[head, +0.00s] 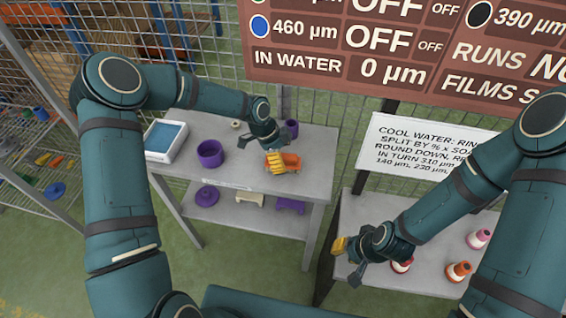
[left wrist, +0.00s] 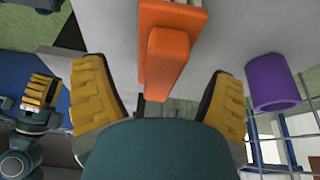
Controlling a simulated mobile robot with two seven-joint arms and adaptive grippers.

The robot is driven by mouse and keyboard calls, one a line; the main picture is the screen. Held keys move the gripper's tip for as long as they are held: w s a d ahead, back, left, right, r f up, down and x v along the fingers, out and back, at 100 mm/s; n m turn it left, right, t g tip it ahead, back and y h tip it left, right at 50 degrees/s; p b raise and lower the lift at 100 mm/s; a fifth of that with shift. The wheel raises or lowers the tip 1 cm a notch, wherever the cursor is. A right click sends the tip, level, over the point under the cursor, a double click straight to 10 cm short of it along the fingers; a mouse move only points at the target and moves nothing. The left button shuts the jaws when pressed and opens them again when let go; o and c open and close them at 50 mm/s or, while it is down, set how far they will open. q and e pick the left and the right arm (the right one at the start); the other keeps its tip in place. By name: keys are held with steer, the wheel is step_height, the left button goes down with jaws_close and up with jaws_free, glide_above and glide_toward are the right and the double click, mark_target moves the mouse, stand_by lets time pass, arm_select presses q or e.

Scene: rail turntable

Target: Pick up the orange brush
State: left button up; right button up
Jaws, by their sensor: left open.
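The orange brush (head: 291,160) is on the grey table at the back, close to its front right part. In the left wrist view its orange handle (left wrist: 165,48) points toward my palm, between the two yellow finger pads. My left gripper (head: 275,162) is open, with a gap on both sides of the handle; it also shows in the left wrist view (left wrist: 160,100).
On the same table (head: 318,165) are a white tray with blue contents (head: 166,140), a purple bowl (head: 210,153) and a purple cup (head: 291,128). A wire fence stands behind. Colored bobbin-like pieces (head: 459,271) stand on the right-hand table.

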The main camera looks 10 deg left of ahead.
arm_select(q)
steer(key=shift+x, duration=1.2)
steer(key=c, duration=1.3)
steer(key=shift+r, duration=0.1)
steer(key=shift+r, duration=0.45)
steer(key=r, duration=0.2)
steer(key=shift+s+r, duration=0.35)
steer(key=s, duration=1.7)
steer(key=shift+s, duration=0.2)
steer(key=shift+f, duration=0.1)
steer(key=o, duration=0.4)
steer(key=shift+d, duration=0.1)
steer(key=c, duration=0.3)
